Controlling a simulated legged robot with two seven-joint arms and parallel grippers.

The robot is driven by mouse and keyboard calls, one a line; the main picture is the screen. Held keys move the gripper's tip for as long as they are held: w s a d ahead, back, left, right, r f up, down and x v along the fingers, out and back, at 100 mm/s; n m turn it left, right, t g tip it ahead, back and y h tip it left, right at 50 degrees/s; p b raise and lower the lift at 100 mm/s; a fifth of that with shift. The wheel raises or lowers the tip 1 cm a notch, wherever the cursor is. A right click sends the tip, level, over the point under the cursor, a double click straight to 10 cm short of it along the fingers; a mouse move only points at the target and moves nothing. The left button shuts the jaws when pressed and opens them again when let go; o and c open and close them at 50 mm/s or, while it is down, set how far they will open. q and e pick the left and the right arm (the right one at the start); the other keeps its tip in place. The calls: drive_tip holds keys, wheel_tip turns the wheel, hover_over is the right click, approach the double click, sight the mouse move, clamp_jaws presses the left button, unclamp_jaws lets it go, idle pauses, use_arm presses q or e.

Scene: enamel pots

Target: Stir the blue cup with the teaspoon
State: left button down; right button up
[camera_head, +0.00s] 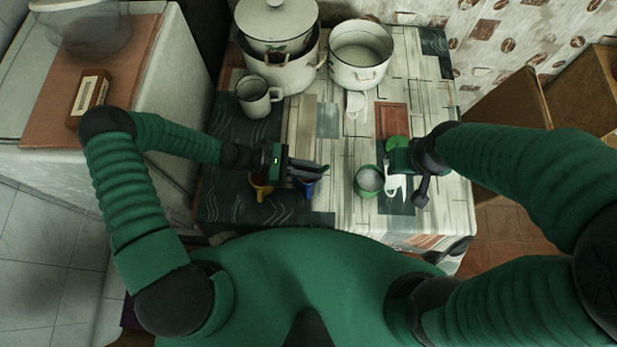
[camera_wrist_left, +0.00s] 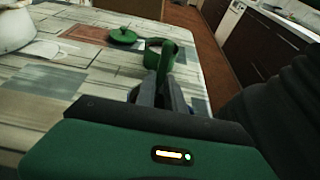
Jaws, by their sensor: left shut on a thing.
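The blue cup (camera_head: 306,187) stands near the table's front edge, partly hidden under my left gripper's fingers. My left gripper (camera_head: 318,170) reaches in from the left, level above the blue cup, its fingers together. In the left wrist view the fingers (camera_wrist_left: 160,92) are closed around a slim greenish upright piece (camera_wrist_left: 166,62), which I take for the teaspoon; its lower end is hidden. I cannot see whether it is inside the cup. My right gripper (camera_head: 410,178) is at the right, beside the green cup (camera_head: 369,181); its finger opening does not show clearly.
A yellow cup (camera_head: 262,188) stands left of the blue one. A green lid (camera_head: 396,144) lies near my right gripper. A grey mug (camera_head: 255,97), a large lidded pot (camera_head: 279,65) and a white pot (camera_head: 361,55) stand at the back. The table's middle is mostly clear.

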sight(322, 169)
use_arm(q)
drive_tip(key=shift+a+f, duration=0.1)
drive_tip(key=shift+f, duration=0.1)
wheel_tip(322, 169, up, 4)
drive_tip(key=p, duration=0.3)
drive_tip(key=shift+f, duration=0.25)
drive_tip(key=shift+r+p, duration=1.65)
drive_tip(key=shift+r, duration=0.4)
wheel_tip(322, 169, up, 4)
drive_tip(key=p, duration=0.3)
